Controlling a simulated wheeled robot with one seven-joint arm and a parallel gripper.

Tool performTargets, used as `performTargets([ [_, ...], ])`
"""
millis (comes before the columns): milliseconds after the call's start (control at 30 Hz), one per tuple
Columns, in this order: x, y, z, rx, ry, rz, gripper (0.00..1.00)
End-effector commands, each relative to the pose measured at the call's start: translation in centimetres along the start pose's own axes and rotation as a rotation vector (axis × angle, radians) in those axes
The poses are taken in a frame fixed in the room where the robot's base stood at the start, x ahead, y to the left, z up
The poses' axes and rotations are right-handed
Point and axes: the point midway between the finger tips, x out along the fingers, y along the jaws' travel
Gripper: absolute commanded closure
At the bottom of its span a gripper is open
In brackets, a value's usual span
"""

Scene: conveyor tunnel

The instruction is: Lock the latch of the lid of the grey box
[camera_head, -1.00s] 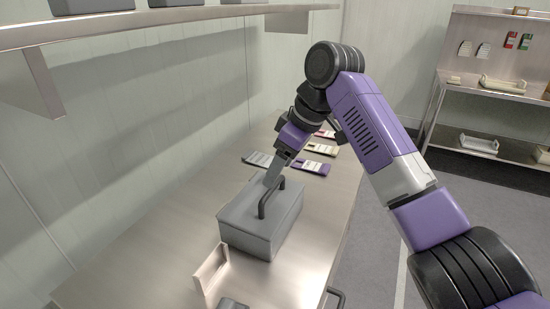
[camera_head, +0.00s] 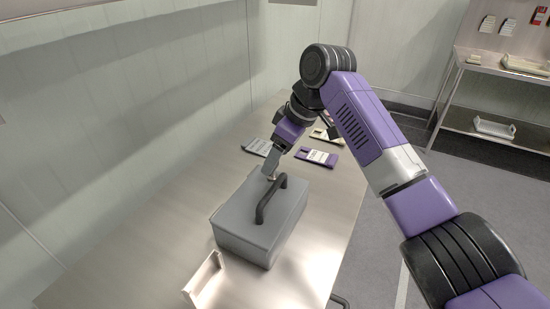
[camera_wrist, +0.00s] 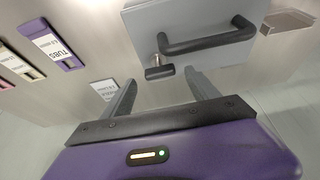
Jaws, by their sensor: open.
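The grey box (camera_head: 240,235) stands on the metal table with its lid down. A dark bar handle (camera_head: 268,198) rises from the lid; it also shows in the wrist view (camera_wrist: 208,42). In the wrist view, a small dark knob on a metal post, apparently the latch (camera_wrist: 159,71), sits at the lid edge beside one handle end. My gripper (camera_head: 270,170) is at the far edge of the box. In the wrist view, its open, empty fingers (camera_wrist: 161,79) lie on either side of the latch knob, apparently without touching it. The head view largely hides the latch behind my gripper.
Purple (camera_head: 317,157), grey (camera_head: 258,147) and yellowish (camera_head: 325,135) label cards lie on the table beyond the box. A beige holder (camera_head: 203,284) stands at its near side. A wall borders the table's left; a shelf unit (camera_head: 500,75) stands back right.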

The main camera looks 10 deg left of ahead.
Motion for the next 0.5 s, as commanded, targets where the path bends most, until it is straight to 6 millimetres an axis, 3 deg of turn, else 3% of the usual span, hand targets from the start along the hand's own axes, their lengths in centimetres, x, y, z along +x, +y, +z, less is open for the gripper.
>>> performTargets([
  [200,1.9,-0.1,0.0,-0.001,-0.001,-0.001,0.31],
  [500,2.1,0.0,0.0,-0.001,0.0,0.0,0.31],
])
